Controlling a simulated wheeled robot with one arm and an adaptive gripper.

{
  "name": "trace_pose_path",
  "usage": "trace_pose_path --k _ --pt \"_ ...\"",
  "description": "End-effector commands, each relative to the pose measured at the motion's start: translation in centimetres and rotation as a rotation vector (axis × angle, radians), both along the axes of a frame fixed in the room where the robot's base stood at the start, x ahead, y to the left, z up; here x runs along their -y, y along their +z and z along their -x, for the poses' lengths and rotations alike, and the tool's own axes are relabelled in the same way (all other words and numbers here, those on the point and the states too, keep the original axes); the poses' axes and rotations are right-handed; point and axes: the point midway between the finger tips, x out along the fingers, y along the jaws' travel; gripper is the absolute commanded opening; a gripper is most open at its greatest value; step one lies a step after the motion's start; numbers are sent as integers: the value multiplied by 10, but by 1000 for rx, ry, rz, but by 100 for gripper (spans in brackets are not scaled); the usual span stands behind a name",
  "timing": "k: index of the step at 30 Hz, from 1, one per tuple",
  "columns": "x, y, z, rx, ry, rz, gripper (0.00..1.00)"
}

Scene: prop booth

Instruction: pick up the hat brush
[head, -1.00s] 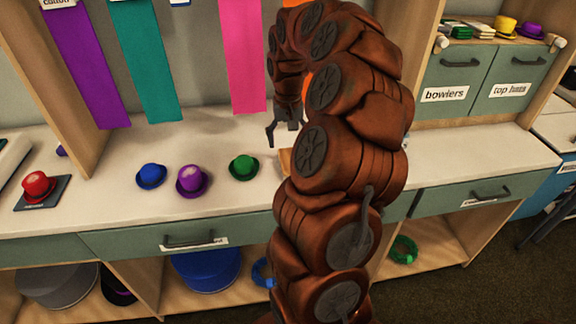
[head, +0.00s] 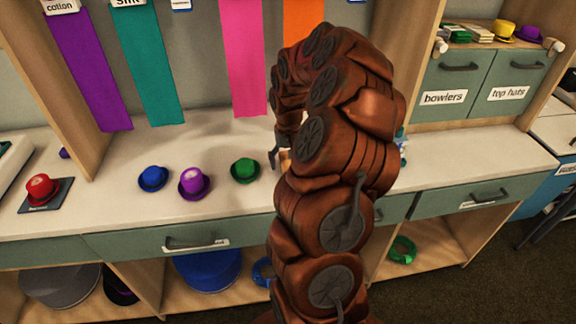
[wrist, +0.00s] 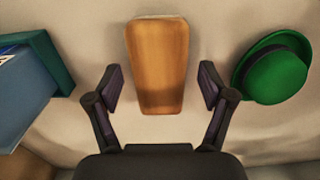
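The hat brush, seen as a wooden block with a rounded, tapering outline (wrist: 158,65), lies on the white counter in the wrist view. In the head view only a small tan edge of it (head: 285,160) shows beside my arm; the rest is hidden. My gripper (wrist: 160,88) is open, with its two fingers on either side of the brush's near end and a gap on each side. In the head view my gripper (head: 274,158) is low over the counter, mostly hidden by my arm. I cannot tell its exact height above the counter.
A green hat (wrist: 275,75) sits close to the right finger in the wrist view; a blue-green box (wrist: 35,85) is at the left. In the head view, purple (head: 193,183) and blue (head: 152,178) hats stand farther left, and a red hat (head: 41,188) rests on a dark pad.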

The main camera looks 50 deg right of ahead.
Motion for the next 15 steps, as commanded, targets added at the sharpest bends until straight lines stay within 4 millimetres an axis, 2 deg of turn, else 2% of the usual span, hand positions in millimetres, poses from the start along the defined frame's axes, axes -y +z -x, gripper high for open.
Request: trace_pose_path --k 2,15 --pt "0 0 0 0 0 0 72" --pt "0 0 0 0 0 0 26"
